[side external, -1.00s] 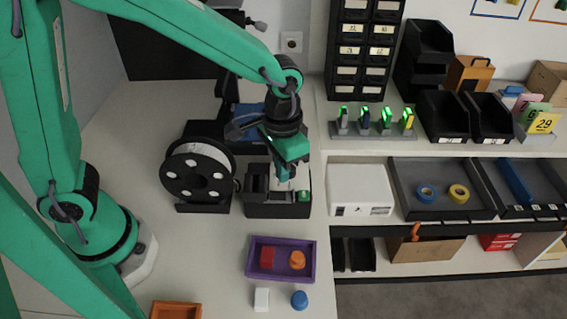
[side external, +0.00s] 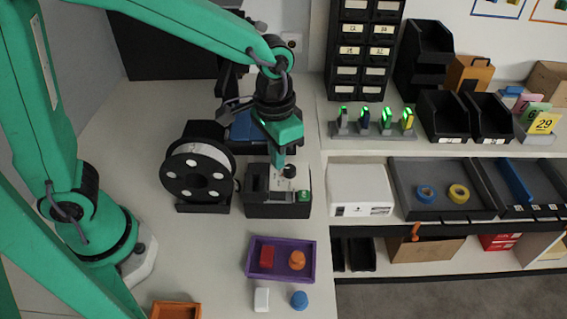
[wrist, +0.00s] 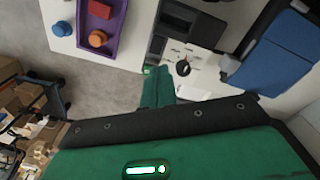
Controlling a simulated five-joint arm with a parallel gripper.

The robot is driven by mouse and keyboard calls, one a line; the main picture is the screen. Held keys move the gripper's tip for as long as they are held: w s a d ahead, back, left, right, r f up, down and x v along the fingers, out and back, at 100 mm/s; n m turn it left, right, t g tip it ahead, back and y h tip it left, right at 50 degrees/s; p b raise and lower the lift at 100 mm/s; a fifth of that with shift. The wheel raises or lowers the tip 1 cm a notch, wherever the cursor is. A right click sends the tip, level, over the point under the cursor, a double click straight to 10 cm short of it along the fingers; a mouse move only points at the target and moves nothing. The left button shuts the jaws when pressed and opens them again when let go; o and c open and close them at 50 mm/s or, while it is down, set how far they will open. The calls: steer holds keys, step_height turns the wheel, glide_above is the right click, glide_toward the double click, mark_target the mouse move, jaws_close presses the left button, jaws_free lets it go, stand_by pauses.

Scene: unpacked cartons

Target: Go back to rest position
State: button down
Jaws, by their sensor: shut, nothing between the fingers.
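My gripper (side external: 280,170) is shut and empty. In the side view it points down above a black and white device (side external: 277,208) with a green button, close to a small black knob (side external: 289,171) there. In the wrist view the gripper (wrist: 158,72) shows as green jaws, with the black knob (wrist: 183,68) to the right of their tips. I cannot tell the exact gap between the jaws and the device.
A filament spool (side external: 199,172) stands just left of the device. A purple tray (side external: 281,274) holds a red block and an orange piece. A white block (side external: 261,299) and a blue piece (side external: 299,300) lie in front. Shelves with bins are at the right.

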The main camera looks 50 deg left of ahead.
steer(key=s+a+r+n+t, duration=0.1)
steer(key=s+a+r+t, duration=0.1)
steer(key=s+a+r, duration=0.3)
steer(key=s+a+r+n+t, duration=0.1)
steer(key=s+a+r+t, duration=0.2)
steer(key=a, duration=0.6)
steer(key=shift+s+a+r+n, duration=0.35)
steer(key=shift+s+r, duration=0.5)
steer(key=shift+s, duration=0.45)
